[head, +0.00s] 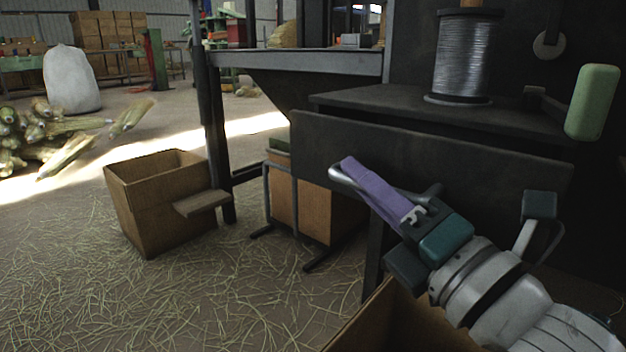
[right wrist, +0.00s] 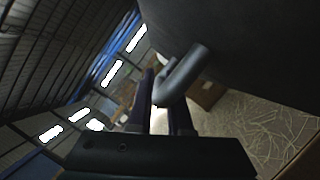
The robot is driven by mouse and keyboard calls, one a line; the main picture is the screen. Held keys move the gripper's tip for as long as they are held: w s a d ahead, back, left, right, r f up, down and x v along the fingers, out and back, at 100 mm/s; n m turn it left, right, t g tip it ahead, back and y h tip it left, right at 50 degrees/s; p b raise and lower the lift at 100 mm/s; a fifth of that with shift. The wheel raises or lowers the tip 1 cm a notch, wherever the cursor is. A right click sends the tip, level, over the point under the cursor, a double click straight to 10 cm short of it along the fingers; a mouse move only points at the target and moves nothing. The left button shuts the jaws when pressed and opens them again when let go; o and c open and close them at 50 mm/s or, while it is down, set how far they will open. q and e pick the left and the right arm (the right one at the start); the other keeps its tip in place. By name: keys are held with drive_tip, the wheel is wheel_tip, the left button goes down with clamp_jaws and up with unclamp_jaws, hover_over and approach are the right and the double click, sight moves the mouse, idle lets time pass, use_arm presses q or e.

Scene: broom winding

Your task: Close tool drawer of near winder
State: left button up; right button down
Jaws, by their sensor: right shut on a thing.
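The near winder's tool drawer has a wide dark front panel (head: 460,165) below the dark top that carries the wire spool. A grey bar handle (head: 436,190) is on the panel's face; it also shows in the right wrist view (right wrist: 184,74). My right gripper (head: 350,168), with purple fingers, is at the handle and shut on it. In the right wrist view the fingers (right wrist: 160,110) lie on both sides of the bar. The drawer's inside is hidden, and I cannot tell how far out it stands. My left gripper is not in view.
A wire spool (head: 464,60) stands on the winder top (head: 400,108). A green pad (head: 592,102) hangs at the right. One cardboard box (head: 150,205) stands on the straw-covered floor, another (head: 300,205) under the bench, and part of a third (head: 375,325) below my right arm.

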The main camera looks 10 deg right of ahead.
sight(397, 180)
idle(0.6)
drive_tip(key=shift+w+d+f, duration=0.1)
drive_tip(key=shift+w+d, duration=0.05)
drive_tip(key=shift+d, duration=0.05)
drive_tip(key=w+d+b, duration=0.1)
drive_tip(key=w+d, duration=0.1)
drive_tip(key=d, duration=0.1)
drive_tip(key=shift+w, duration=0.15)
drive_tip(key=shift+d, duration=0.1)
drive_tip(key=c, duration=0.8)
unclamp_jaws()
drive_tip(key=shift+c, duration=0.2)
